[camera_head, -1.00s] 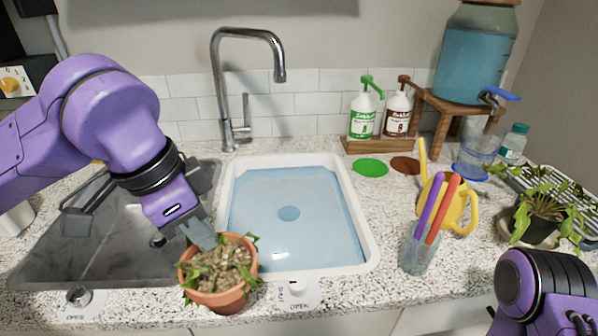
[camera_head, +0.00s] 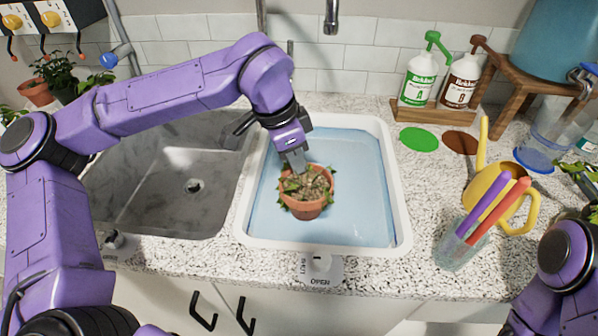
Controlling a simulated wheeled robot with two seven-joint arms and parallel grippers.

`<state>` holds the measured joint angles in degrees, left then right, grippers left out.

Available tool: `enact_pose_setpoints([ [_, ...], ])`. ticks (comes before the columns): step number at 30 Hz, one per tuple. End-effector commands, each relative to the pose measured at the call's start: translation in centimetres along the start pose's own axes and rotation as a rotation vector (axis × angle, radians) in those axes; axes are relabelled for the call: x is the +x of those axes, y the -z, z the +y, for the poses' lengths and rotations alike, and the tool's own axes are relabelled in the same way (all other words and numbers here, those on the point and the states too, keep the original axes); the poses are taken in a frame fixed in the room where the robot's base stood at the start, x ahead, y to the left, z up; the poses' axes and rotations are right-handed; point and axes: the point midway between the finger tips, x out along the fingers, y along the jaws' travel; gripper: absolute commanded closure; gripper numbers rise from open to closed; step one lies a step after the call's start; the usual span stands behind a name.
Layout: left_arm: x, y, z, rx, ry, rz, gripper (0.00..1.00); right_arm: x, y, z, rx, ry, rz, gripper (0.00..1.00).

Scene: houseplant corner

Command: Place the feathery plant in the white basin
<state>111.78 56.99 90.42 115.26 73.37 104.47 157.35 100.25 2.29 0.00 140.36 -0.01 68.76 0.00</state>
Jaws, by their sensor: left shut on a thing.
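The potted plant (camera_head: 306,211), a terracotta pot with soil and small green leaves hanging over its rim, is within the outline of the white basin (camera_head: 399,215). The basin holds pale blue water (camera_head: 360,190). My left gripper (camera_head: 298,168) comes down from above and is shut on the pot's far rim. The pot looks upright. I cannot tell whether its underside touches the basin floor. The fingertips are partly hidden at the rim. My right arm shows at the lower right, but its gripper is out of view.
A grey sink (camera_head: 185,190) lies left of the basin. A yellow watering can (camera_head: 500,190) and a glass with purple and red sticks (camera_head: 463,245) stand to the right. Two pump bottles (camera_head: 418,80) (camera_head: 461,82) stand behind. Other plants (camera_head: 62,75) are at far left.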

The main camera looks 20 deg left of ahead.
Motion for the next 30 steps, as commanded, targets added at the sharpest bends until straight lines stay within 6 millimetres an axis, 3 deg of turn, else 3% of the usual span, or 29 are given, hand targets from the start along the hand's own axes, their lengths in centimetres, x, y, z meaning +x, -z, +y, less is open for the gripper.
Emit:
enact_pose_setpoints([
  [5,1.8,0.4,-0.8,-0.001,-0.001,0.000,1.00,0.6,-0.2,-0.1,0.000,0.000,0.000,1.00],
  [9,4.4,-0.4,-0.7,0.000,-0.002,0.001,1.00,2.0,-0.8,-0.2,0.000,0.000,0.000,1.00],
  [21,4.7,-0.5,-0.7,-0.001,0.000,0.002,1.00,2.3,-0.9,-0.2,0.000,0.000,0.000,1.00],
  [22,4.7,-0.5,-0.7,-0.001,-0.001,0.000,0.85,2.2,-0.9,-0.2,0.000,0.000,0.000,1.00],
  [24,4.6,-0.5,-0.7,-0.001,-0.001,0.000,0.66,2.1,-0.9,-0.2,0.000,0.000,0.000,1.00],
  [30,4.6,-0.5,-0.6,-0.001,-0.001,0.000,0.66,2.1,-0.9,-0.2,0.000,0.000,0.000,1.00],
])
